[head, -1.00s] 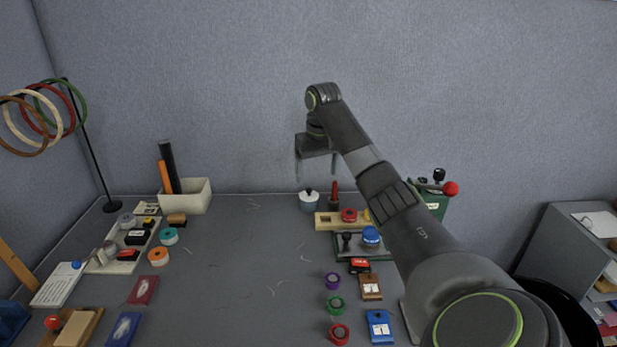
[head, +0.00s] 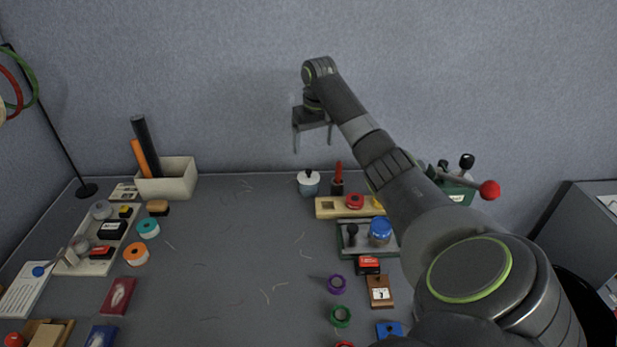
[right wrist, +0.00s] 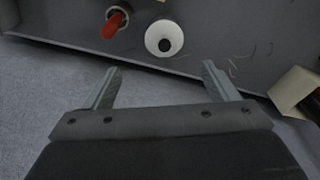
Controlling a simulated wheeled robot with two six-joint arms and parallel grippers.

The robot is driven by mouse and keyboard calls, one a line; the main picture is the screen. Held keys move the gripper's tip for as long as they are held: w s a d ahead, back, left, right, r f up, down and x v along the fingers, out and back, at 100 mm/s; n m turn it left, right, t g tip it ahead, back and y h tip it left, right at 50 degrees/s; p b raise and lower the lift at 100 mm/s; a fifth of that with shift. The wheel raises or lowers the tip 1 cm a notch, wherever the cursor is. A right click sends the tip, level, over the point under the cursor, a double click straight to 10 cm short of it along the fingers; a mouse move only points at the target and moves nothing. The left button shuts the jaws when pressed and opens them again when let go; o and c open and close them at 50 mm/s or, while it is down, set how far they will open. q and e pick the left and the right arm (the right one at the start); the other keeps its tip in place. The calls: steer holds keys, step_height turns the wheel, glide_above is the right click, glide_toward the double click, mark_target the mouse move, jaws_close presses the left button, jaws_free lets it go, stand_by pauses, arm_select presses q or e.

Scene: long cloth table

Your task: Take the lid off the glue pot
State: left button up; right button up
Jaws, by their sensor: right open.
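The glue pot (head: 309,189) is a small grey-blue pot at the back of the table. Its white lid (head: 308,176) with a dark knob sits on top. In the right wrist view the lid (right wrist: 164,37) shows as a white disc with a dark centre, beyond the fingertips. My right gripper (head: 312,147) is open and empty, fingers pointing down, above the pot and apart from it. It also shows in the right wrist view (right wrist: 161,66). My left gripper is not in view.
A dark holder with a red-handled tool (head: 338,178) stands close right of the pot. A wooden block (head: 327,208) with a red roll lies in front. A white bin (head: 168,181) stands at the back left.

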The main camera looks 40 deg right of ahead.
glide_above(309, 171)
steer(key=s, duration=0.1)
steer(key=f, duration=0.4)
steer(key=shift+d+f, duration=0.3)
steer(key=shift+w+a+f+p, duration=0.1)
steer(key=shift+w+f+p, duration=0.1)
steer(key=shift+f, duration=0.8)
steer(key=shift+w+a+f+p, duration=0.1)
steer(key=shift+w+f+p, duration=0.05)
steer(key=shift+f, duration=0.85)
steer(key=shift+w+a+f+p, duration=0.1)
steer(key=shift+w+f+p, duration=0.1)
steer(key=shift+f, duration=0.8)
steer(key=shift+c, duration=0.3)
steer(key=c, duration=1)
